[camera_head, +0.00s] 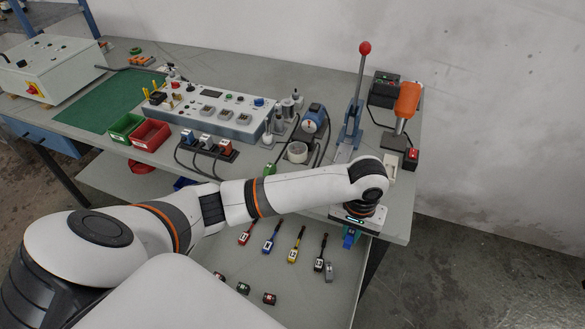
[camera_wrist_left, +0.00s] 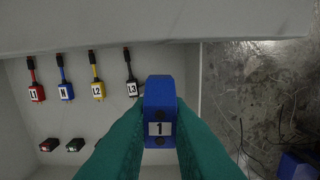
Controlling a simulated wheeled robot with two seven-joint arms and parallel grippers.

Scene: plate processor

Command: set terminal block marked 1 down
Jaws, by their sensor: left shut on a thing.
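The blue terminal block marked 1 (camera_wrist_left: 159,95) is between the teal fingers of my left gripper (camera_wrist_left: 160,125) in the left wrist view. Its white label faces the camera. In the head view the left gripper (camera_head: 350,238) is at the right end of the bench's front edge, and a bit of the blue block (camera_head: 348,241) shows below the wrist. The gripper is shut on the block and holds it above the lower shelf's right edge. My right gripper is not in view.
On the lower shelf (camera_head: 290,285) lie connectors marked L1 (camera_wrist_left: 37,93), N (camera_wrist_left: 66,91), L2 (camera_wrist_left: 98,90) and L3 (camera_wrist_left: 132,88), with small blocks (camera_wrist_left: 76,145) nearer. Floor (camera_wrist_left: 260,90) shows right of the shelf. A red-knobbed lever press (camera_head: 353,125) stands on the bench above.

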